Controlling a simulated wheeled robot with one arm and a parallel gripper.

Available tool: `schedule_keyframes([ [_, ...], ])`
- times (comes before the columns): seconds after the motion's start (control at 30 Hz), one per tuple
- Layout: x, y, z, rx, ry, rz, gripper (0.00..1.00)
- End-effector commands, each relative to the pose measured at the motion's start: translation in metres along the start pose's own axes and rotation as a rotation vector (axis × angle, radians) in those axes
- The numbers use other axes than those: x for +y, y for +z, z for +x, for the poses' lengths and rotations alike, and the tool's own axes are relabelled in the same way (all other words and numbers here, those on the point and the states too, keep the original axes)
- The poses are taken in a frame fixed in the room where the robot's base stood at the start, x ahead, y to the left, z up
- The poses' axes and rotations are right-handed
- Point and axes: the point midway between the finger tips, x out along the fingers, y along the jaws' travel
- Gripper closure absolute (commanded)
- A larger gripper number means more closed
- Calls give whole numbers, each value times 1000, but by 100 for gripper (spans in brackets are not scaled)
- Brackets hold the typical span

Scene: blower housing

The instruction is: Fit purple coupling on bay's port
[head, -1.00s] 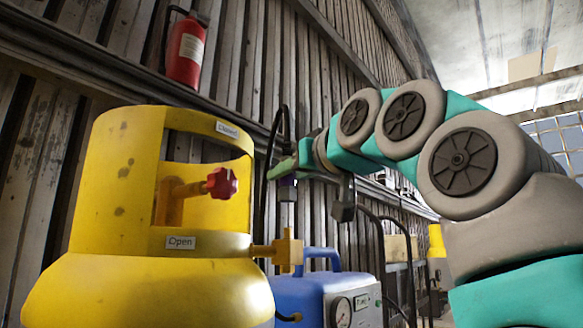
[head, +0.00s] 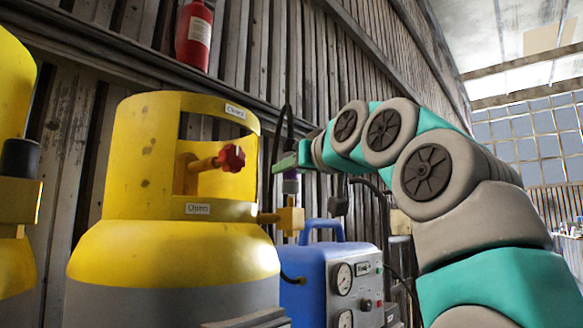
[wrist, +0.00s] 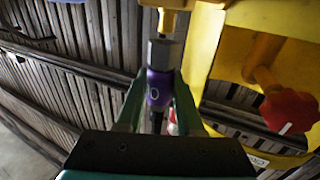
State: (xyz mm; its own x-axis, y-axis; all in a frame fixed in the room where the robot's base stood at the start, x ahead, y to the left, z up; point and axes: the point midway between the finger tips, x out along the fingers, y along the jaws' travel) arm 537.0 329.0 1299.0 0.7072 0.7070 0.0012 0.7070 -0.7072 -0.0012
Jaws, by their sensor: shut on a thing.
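The purple coupling (head: 291,177) has a grey metal nut at its lower end in the head view. It also shows in the wrist view (wrist: 159,88), upright between my fingers. My gripper (head: 288,166) is shut on it, and its fingers flank it in the wrist view (wrist: 160,96). The brass port (head: 291,216) juts from the right side of the yellow cylinder (head: 175,255). The coupling's nut is directly above the port's top, in line with it or nearly so. The port's tip shows in the wrist view (wrist: 167,20) close to the nut; I cannot tell whether they touch.
A red valve knob (head: 231,158) sits inside the cylinder's yellow collar, with Open and Closed labels. A blue unit with gauges (head: 318,275) stands close right of the port. Another yellow cylinder (head: 14,90) is at the left edge. A dark hose (head: 285,125) rises above my gripper.

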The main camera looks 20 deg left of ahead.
Motion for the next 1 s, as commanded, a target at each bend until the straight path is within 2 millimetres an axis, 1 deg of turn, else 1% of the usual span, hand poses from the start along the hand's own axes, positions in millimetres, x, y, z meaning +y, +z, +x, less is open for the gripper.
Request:
schedule_keyframes([
  [1.0, 0, 24, 0, 0, 0, -1, 100],
])
